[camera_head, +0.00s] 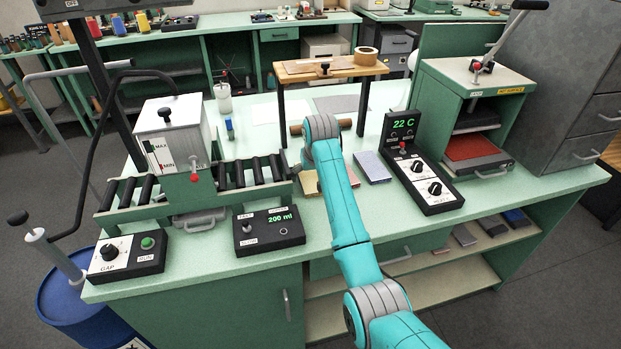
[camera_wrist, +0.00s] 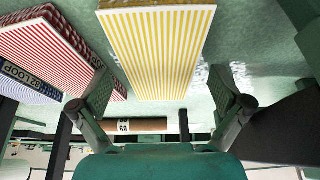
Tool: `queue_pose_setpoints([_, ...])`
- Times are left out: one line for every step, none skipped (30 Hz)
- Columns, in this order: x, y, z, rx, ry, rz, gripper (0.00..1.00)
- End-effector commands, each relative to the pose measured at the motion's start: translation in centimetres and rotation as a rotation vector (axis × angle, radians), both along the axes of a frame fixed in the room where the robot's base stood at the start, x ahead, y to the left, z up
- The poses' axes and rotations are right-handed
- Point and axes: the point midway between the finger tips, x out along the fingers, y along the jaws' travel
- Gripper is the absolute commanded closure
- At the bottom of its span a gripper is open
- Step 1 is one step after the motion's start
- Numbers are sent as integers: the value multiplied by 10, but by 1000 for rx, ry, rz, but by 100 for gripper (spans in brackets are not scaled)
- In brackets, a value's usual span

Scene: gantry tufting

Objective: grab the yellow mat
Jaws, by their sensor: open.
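The yellow mat (camera_wrist: 158,45) is a flat piece with yellow and white stripes. In the wrist view it lies between the two open fingers of my gripper (camera_wrist: 162,80), with bare bench showing on the right side. I cannot tell whether the fingers reach down beside it. In the head view only a pale yellow part of the mat (camera_head: 309,183) shows left of my arm. My gripper is hidden there behind the arm.
A red-striped mat (camera_wrist: 50,48) lies close left of the yellow one in the wrist view, with a blue mat (camera_wrist: 25,85) beyond. A brown roll (camera_wrist: 140,125) lies nearby. A roller machine (camera_head: 240,178) and a temperature control box (camera_head: 422,178) flank the spot.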

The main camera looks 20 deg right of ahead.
Motion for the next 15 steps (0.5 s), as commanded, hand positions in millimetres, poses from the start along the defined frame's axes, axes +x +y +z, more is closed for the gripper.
queue_pose_setpoints([0,0,0,0,0,0,0])
queue_pose_setpoints([0,0,0,0,0,0,0])
queue_pose_setpoints([0,0,0,0,0,0,0])
queue_pose_setpoints([0,0,0,0,0,0,5])
queue_pose_setpoints([0,0,0,0,0,0,12])
queue_pose_setpoints([0,0,0,0,0,0,22])
queue_pose_setpoints([0,0,0,0,0,0,30])
queue_pose_setpoints([0,0,0,0,0,0,38])
queue_pose_setpoints([0,0,0,0,0,0,48])
queue_pose_setpoints([0,0,0,0,0,0,55])
queue_pose_setpoints([0,0,0,0,0,0,62])
queue_pose_setpoints([0,0,0,0,0,0,62])
queue_pose_setpoints([0,0,0,0,0,0,62])
queue_pose_setpoints([0,0,0,0,0,0,62])
queue_pose_setpoints([0,0,0,0,0,0,62])
